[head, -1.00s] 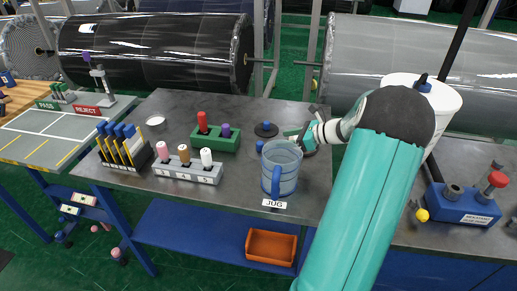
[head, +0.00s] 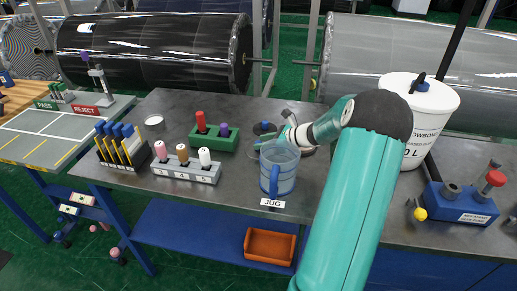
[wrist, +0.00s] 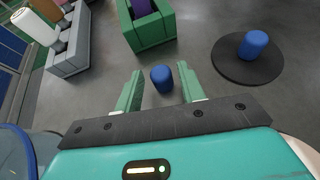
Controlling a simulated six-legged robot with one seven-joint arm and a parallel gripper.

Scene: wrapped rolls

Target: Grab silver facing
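No piece is plainly marked as the silver facing. A small upright blue knob (wrist: 161,79) shows in the wrist view between my open fingers; any silver disc under it cannot be told from the grey table. My gripper (wrist: 160,72) is open, and I see no clear contact with the knob. In the head view my gripper (head: 284,138) is low over the table, behind the jug (head: 279,170). A black disc with a blue knob (head: 264,128) lies beyond it and shows at the right in the wrist view (wrist: 248,58).
A green block (head: 214,138) with red and purple pegs and a grey rack (head: 187,170) with several pegs stand left of the gripper. A white bucket (head: 418,115) stands at the right, with a blue device (head: 460,204) near it. Large wrapped rolls lie behind.

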